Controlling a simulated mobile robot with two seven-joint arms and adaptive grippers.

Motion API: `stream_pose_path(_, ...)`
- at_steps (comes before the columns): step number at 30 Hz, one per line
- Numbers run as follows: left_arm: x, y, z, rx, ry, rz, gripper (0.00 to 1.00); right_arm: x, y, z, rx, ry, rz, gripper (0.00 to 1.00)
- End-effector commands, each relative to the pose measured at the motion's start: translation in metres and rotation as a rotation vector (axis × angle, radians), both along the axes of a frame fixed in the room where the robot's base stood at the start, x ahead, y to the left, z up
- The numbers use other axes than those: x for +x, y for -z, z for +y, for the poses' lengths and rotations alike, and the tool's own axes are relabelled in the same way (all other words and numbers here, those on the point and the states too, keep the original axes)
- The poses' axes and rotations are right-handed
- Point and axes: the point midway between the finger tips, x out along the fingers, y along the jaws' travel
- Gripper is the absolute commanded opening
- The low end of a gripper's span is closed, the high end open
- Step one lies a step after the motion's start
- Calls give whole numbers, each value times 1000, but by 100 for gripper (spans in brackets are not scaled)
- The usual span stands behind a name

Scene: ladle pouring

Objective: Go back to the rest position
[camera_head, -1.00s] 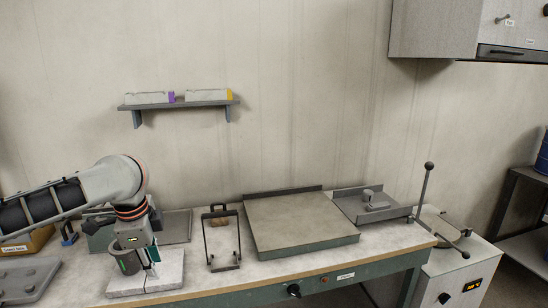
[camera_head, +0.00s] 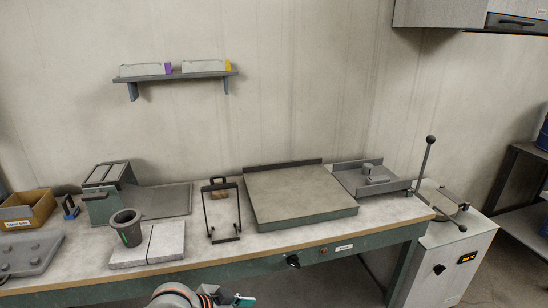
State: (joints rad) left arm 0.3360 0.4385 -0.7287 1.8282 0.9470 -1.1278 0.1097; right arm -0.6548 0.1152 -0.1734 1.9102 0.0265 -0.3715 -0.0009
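A dark grey cup (camera_head: 126,238) with a green mark on its side stands upright at the left of the bench, on two pale slabs (camera_head: 165,243). My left arm shows only at the bottom edge, in front of the bench and right of the slabs. A teal part of my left gripper (camera_head: 243,300) shows there, apart from the cup. Its fingertips are cut off by the frame, so I cannot tell whether it is open or shut. My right gripper is out of view.
The bench (camera_head: 300,242) carries a black wire stand (camera_head: 209,214), a large flat plate (camera_head: 300,198), a grey tray (camera_head: 345,192) and a box-like grey-green unit (camera_head: 108,190). A cardboard box (camera_head: 28,214) and a knobbed grey plate (camera_head: 28,255) are at far left. A furnace-like cabinet (camera_head: 450,262) stands right.

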Motion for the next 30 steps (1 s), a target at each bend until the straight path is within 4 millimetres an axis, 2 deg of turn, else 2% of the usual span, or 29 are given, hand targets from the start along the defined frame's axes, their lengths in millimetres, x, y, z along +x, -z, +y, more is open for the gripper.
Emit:
stream_pose_path(1, -10, 13, -2, -37, -40, 4, 26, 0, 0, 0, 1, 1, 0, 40)
stream_pose_path(3, -18, 25, 1, -79, -101, -8, 26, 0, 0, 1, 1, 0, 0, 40)
stream_pose_path(8, -42, 56, 22, -140, -252, -36, 26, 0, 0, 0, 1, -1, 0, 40)
stream_pose_path(14, -90, 99, 70, -143, -439, -72, 26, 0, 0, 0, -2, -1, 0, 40)
stream_pose_path(18, -135, 125, 112, -98, -544, -98, 26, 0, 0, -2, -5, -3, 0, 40)
stream_pose_path(21, -164, 137, 136, -60, -594, -112, 26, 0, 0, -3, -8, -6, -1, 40)
stream_pose_path(24, -184, 145, 153, -28, -622, -122, 26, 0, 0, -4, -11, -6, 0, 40)
stream_pose_path(30, -197, 148, 164, -5, -636, -133, 26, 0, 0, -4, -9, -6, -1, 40)
